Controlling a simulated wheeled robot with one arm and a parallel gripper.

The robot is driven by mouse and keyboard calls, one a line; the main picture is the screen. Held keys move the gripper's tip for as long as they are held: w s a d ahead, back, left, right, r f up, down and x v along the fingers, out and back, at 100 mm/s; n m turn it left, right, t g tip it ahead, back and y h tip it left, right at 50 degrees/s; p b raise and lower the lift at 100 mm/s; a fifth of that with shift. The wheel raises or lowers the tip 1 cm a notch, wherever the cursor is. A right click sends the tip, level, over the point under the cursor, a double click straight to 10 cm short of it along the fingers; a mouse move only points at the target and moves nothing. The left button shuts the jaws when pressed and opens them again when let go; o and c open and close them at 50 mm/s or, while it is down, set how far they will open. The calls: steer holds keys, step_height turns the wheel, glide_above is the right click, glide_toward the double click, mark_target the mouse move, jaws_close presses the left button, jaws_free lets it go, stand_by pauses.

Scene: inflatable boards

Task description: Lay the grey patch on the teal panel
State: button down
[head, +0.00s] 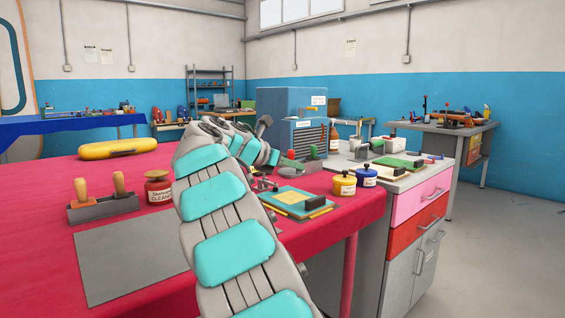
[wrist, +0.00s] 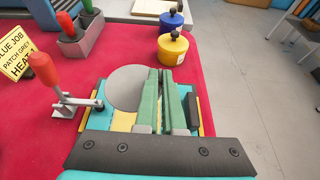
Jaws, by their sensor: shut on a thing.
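The teal panel (head: 289,194) lies on the red-covered table, with a yellow area on it. It also shows beneath my gripper in the wrist view (wrist: 101,118). The grey patch (wrist: 126,86) is a flat round disc. My gripper (wrist: 160,74), with green fingers, is shut on the patch near its right edge. The patch overlaps the panel's far part in the wrist view; I cannot tell whether it touches. In the head view my arm hides the patch and most of the gripper.
A red-handled clamp (wrist: 47,72) stands at the panel's left edge. A black block (wrist: 194,110) sits on its right side. Yellow (head: 344,185) and blue (head: 367,176) pots stand beyond. A sign (wrist: 16,56) reads "patch grey". A grey mat (head: 130,258) lies at the left.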

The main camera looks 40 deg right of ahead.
steer(key=b, duration=0.7)
glide_above(294, 202)
steer(key=shift+f, duration=3.35)
steer(key=shift+f+p, duration=0.1)
steer(key=shift+p, duration=1.5)
steer(key=shift+f+p, duration=0.45)
steer(key=shift+p, duration=0.45)
steer(key=shift+c, duration=2.3)
jaws_free()
steer(key=shift+r, duration=0.2)
